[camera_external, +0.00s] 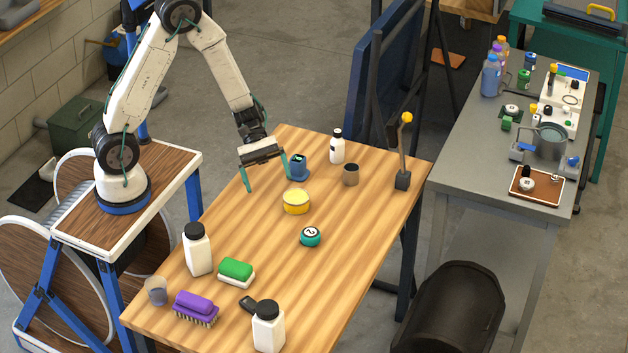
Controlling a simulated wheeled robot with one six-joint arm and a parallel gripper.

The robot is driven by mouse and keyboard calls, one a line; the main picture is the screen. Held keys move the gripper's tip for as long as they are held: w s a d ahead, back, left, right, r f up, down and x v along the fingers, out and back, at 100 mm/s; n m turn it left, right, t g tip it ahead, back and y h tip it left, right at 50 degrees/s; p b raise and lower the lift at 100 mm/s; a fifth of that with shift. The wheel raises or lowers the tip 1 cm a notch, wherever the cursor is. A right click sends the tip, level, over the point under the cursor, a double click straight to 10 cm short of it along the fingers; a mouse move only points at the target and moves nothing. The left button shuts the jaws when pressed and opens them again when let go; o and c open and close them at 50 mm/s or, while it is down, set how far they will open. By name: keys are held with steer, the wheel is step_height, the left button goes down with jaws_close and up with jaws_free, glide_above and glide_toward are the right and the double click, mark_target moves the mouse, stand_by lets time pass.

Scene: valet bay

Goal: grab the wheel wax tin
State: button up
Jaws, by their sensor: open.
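Two low round containers stand on the wooden table (350,282). One is a yellow tin (296,206) with a pale top, near the middle of the table. The other is a smaller teal one (310,239) with a white and dark mark on top, nearer the camera. I cannot read a label on either, so I cannot tell which is the wheel wax tin. My gripper (270,184) is open and empty, fingers pointing down, to the upper left of the yellow tin and apart from it. Its right finger overlaps a blue object in the picture.
Behind the gripper are the blue object (300,164), a white bottle (337,148) and a dark cup (351,176). White bottles (197,252), a green sponge (236,270) and a purple brush (195,306) stand at the near end. The table right of the teal container is clear.

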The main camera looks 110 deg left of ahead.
mark_target(290, 192)
steer(key=s+a+f+n+t+y, duration=0.1)
steer(key=a+f+n, duration=0.2)
steer(key=a, duration=0.1)
steer(key=a+f+n+t+y, duration=0.1)
steer(key=a+f+n+y, duration=0.1)
steer(key=a+f+n, duration=0.1)
steer(key=s+a+f+n+t+y, duration=0.1)
steer(key=a+f+n, duration=0.1)
steer(key=a+f, duration=0.2)
steer(key=shift+s+a+f+n+t+y, duration=0.3)
steer(key=shift+f+n+t, duration=0.1)
steer(key=shift+f, duration=0.2)
steer(key=shift+w+f, duration=0.15)
steer(key=shift+f, duration=0.1)
steer(key=x, duration=0.7)
steer(key=shift+w+a+r, duration=0.15)
steer(key=shift+w+r, duration=0.05)
steer(key=shift+w, duration=0.1)
steer(key=c, duration=1.2)
